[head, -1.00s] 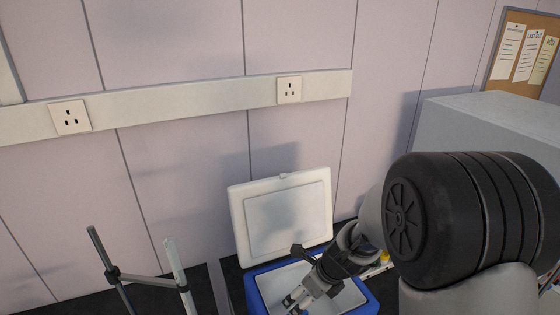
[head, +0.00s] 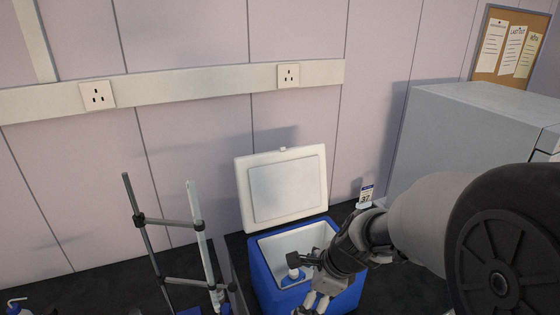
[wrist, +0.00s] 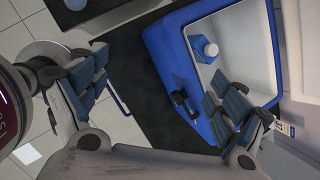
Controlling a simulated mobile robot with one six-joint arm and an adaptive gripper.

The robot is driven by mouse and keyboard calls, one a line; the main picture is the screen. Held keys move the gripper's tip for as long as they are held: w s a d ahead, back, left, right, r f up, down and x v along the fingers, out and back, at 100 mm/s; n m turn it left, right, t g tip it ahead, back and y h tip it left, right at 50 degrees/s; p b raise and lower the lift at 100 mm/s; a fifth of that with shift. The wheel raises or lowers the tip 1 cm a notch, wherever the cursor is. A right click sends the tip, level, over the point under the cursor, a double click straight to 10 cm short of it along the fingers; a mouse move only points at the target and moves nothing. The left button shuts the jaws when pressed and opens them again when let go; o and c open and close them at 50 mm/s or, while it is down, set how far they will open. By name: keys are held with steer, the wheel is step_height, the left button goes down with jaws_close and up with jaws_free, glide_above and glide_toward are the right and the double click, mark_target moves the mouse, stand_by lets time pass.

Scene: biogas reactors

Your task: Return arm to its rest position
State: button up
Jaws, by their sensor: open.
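My arm reaches in from the right in the head view. My gripper (head: 318,302) is at the front of the blue cool box (head: 262,285), by its rim. In the wrist view my gripper (wrist: 160,98) has its two padded fingers spread wide apart with nothing between them. The cool box (wrist: 185,85) shows there beside the right finger, which overlaps its opening. A small bottle with a white cap and blue body (head: 292,274) stands inside the box; it also shows in the wrist view (wrist: 204,47). My gripper does not hold it.
The box's white lid (head: 285,190) stands open against the wall. A stand with upright rods (head: 150,245) is left of the box. A grey cabinet (head: 455,140) is at the right, behind my arm. A small tag marked 37 (head: 366,196) stands behind the box.

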steer(key=s+d+n+h+b, duration=0.1)
steer(key=s+d+n+b, duration=0.1)
steer(key=s+n, duration=0.5)
steer(key=s+d+r+n+h+b, duration=0.1)
steer(key=s+d+n+b, duration=0.2)
steer(key=s+n, duration=0.3)
steer(key=s+d+r+n+t+h+b, duration=0.1)
steer(key=s+d+n+b, duration=0.1)
steer(key=s+n+b, duration=0.2)
steer(key=s+n, duration=0.3)
steer(key=s, duration=0.2)
steer(key=shift+d+r+n+b, duration=0.15)
steer(key=shift+d+n+b, duration=0.15)
